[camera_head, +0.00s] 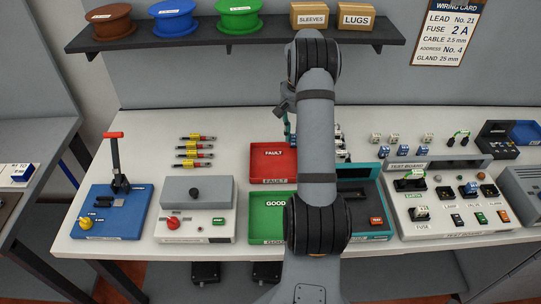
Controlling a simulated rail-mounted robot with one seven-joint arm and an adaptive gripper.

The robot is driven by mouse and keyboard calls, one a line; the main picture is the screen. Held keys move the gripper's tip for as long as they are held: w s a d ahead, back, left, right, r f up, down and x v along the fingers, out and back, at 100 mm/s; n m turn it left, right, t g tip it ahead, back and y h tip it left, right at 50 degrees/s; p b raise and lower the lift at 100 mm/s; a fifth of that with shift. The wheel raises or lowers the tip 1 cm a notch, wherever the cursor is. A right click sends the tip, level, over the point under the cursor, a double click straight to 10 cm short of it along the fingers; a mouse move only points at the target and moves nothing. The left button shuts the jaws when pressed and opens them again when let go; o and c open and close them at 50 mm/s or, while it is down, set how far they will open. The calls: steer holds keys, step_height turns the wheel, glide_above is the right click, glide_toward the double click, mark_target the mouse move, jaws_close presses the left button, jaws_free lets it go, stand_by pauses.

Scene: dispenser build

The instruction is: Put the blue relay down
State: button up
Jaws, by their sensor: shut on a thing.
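My gripper (289,128) is mostly hidden behind my own arm, over the back of the bench left of the test board. Only a slim edge of it shows. Several small blue blocks (403,150) stand in a row behind the test board (445,205). Another blue block (470,188) sits on the test board. I cannot tell how high the gripper is above the bench.
A red FAULT tray (259,163) and a green GOOD tray (257,230) lie left of my arm. A blue lever press (93,222), a grey box (187,222) and a teal-edged station (373,220) stand along the front. White bench (145,145) is clear at the back left.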

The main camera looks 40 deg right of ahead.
steer(key=w+a+f, duration=0.1)
steer(key=a, duration=0.1)
steer(key=w+a+f+p, duration=0.1)
steer(key=w+a+f, duration=0.1)
steer(key=a+f, duration=0.1)
steer(key=shift+w+a, duration=0.2)
steer(key=shift+a, duration=0.15)
step_height(320, 180, down, 4)
steer(key=shift+r+p, duration=0.15)
steer(key=shift+p, duration=0.95)
steer(key=shift+f, duration=0.2)
steer(key=shift+f+b, duration=0.15)
steer(key=shift+b, duration=0.2)
steer(key=o, duration=0.9)
steer(key=shift+o, duration=0.4)
step_height(320, 180, up, 13)
steer(key=b, duration=0.1)
steer(key=shift+f, duration=0.2)
